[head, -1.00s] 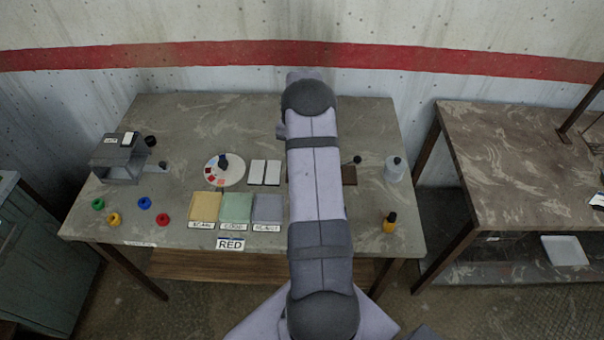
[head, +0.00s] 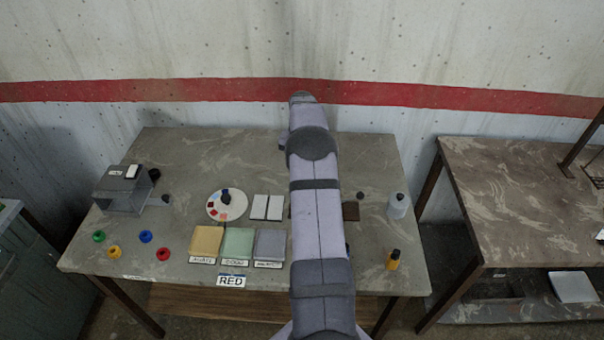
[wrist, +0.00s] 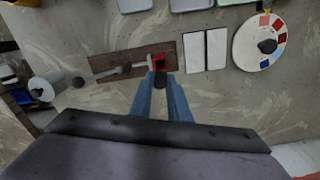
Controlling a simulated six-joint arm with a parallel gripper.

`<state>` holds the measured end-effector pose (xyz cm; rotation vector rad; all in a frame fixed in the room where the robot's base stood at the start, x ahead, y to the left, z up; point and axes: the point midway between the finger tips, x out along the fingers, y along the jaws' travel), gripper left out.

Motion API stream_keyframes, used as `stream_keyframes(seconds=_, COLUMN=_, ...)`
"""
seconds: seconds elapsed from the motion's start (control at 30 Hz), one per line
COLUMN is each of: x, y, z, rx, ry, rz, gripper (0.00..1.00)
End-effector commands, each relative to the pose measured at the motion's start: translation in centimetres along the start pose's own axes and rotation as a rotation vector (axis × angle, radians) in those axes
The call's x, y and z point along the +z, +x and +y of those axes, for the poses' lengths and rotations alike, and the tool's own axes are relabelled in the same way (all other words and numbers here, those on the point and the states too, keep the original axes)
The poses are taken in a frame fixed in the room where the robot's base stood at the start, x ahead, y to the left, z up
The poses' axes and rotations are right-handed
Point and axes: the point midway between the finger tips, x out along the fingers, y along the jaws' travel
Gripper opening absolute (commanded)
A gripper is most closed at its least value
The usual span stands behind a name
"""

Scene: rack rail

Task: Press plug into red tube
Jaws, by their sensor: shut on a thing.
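In the wrist view, the red tube (wrist: 158,62) is a small red piece at the end of a brown board (wrist: 110,67), beside a grey rod with a dark knob. My gripper (wrist: 160,81) has two blue fingers shut on a small dark plug (wrist: 160,84). The plug is right beside the red tube; I cannot tell whether it touches or has entered it. In the head view my arm hides the gripper, plug and tube. Part of the brown board (head: 351,211) shows to the arm's right.
White tiles (wrist: 206,50) and a round palette (wrist: 262,43) lie beside the board. A white bottle (head: 397,206) and a yellow bottle (head: 393,260) stand at the table's right. Coloured rings and a grey box (head: 124,190) are at the left. The table's back left is clear.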

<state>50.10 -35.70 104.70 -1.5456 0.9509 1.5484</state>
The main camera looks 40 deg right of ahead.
Motion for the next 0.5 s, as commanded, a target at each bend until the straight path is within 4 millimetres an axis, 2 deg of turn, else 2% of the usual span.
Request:
stream_keyframes(seconds=0.27, x=0.0, y=0.7, z=0.0, rx=0.0, ry=0.0, rz=0.0, gripper=0.0)
stream_keyframes(seconds=0.5, x=0.0, y=2.3, z=0.0, rx=0.0, ry=0.0, rz=0.0, gripper=0.0)
